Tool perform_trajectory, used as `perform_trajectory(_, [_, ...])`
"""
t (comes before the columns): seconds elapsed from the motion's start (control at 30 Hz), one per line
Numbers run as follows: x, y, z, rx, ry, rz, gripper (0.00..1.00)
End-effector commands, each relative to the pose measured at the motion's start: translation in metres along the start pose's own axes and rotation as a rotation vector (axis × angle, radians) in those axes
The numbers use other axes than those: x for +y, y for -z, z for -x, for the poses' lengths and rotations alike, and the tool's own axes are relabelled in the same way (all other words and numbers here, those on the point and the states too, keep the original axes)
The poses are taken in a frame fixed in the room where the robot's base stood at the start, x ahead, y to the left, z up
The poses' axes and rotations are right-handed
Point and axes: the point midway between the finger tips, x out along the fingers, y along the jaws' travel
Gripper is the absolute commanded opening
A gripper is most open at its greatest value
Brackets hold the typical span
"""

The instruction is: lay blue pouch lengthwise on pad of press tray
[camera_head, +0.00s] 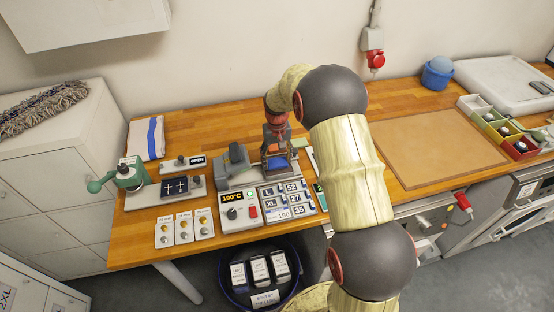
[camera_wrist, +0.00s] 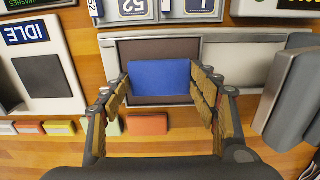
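The blue pouch (camera_wrist: 160,80) is a flat blue rectangle between the fingertips of my gripper (camera_wrist: 160,82) in the wrist view. The fingers meet its two short ends, and the gripper looks shut on it. The pouch also shows in the head view (camera_head: 277,163), below my gripper (camera_head: 277,150). Behind it in the wrist view is the press tray (camera_wrist: 208,42), a pale frame with a dark pad (camera_wrist: 150,47). The pouch is over the pad, long side along it. I cannot tell whether it touches the pad.
A grey press handle (camera_wrist: 292,95) stands close to the right of the tray in the wrist view. An IDLE display unit (camera_wrist: 62,60) is to the left. A label panel (camera_head: 287,200) lies in front of the press. A brown mat (camera_head: 440,150) further right is bare.

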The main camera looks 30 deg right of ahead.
Motion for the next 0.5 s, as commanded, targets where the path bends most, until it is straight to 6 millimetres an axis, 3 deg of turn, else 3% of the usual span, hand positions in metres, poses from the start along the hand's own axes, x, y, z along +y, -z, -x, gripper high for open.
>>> perform_trajectory(0.3, [0.0,-0.0003,-0.0003,-0.001,0.0,0.0,0.77])
perform_trajectory(0.5, [0.0,-0.0003,-0.0002,-0.001,0.0,0.0,0.78])
